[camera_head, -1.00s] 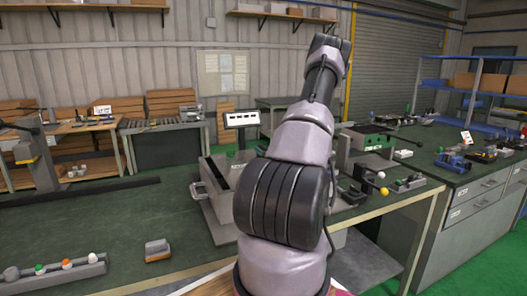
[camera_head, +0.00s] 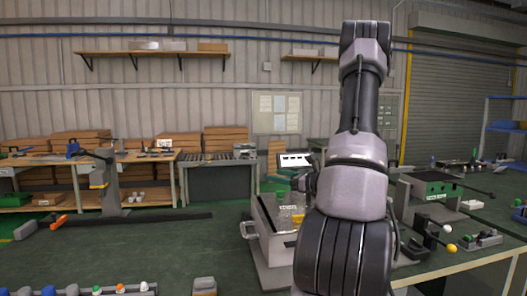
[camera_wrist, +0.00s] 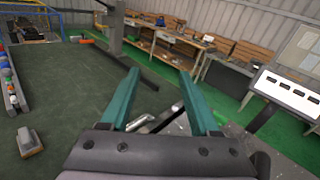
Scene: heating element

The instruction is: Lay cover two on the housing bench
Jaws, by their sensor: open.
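My gripper (camera_wrist: 159,76) is open in the wrist view, with two teal fingers apart and nothing between them. It is above the green-topped bench (camera_wrist: 85,88); the green top (camera_head: 140,250) also shows in the head view. No piece is clearly marked as cover two, so I cannot tell which it is. A small grey block with a tan side (camera_wrist: 30,142) lies on the bench left of my gripper; it is cut off at the bottom of the head view (camera_head: 204,286). My arm hides part of the bench in the head view.
An open metal box with a side handle (camera_head: 268,250) stands beside my arm. A white display panel (camera_head: 295,160) is behind it. A rack of coloured knobs (camera_wrist: 12,85) lies at left. A grey post (camera_head: 107,185) stands behind. The bench middle is clear.

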